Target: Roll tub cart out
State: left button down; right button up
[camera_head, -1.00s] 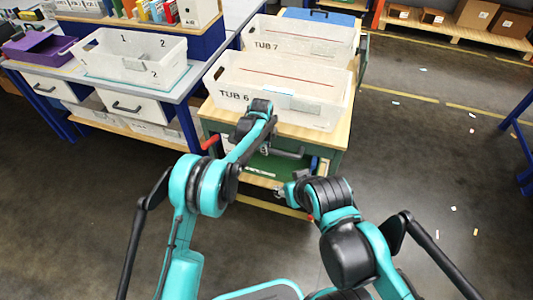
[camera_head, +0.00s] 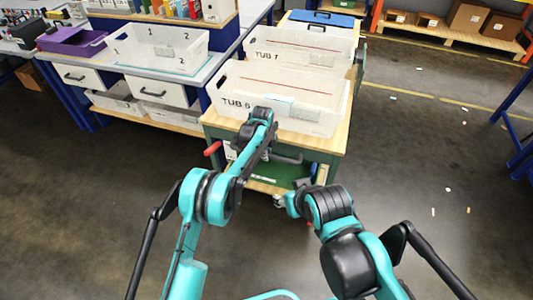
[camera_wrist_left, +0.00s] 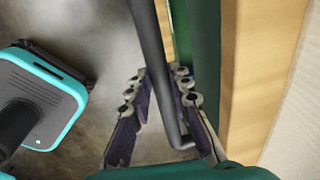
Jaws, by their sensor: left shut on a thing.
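The tub cart has a wooden top (camera_head: 312,141) and a green body (camera_head: 284,170). It carries two translucent tubs, TUB 6 (camera_head: 300,112) in front and TUB 7 (camera_head: 300,48) behind. A grey bar handle (camera_head: 286,158) sticks out of its near side. My left gripper (camera_wrist_left: 160,76) is shut on the grey handle (camera_wrist_left: 158,50); its fingers lie on both sides of the bar in the left wrist view. In the head view the left fingers are mostly hidden by the arm. My right gripper (camera_head: 280,201) is low in front of the cart, apart from the handle; its jaws are too small to read.
A workbench with a numbered tub (camera_head: 157,47) and drawers (camera_head: 158,90) stands left of the cart. A blue-legged bench (camera_head: 522,155) is at the right edge. A shelf with boxes (camera_head: 468,18) is at the back right. Floor between (camera_head: 420,150) is open, with small scraps.

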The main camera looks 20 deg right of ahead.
pick_arm(q)
jog(key=shift+s+a, duration=0.15)
jog(key=shift+s, duration=0.05)
jog(key=c, duration=1.4)
grip_release()
jog(key=shift+o, duration=0.2)
jog(key=shift+r, duration=0.1)
notch_tip(320, 180, up, 12)
jog(key=s+a, duration=0.1)
jog(key=s, duration=0.1)
jog(key=shift+a+f, duration=0.15)
jog(key=shift+f, duration=0.05)
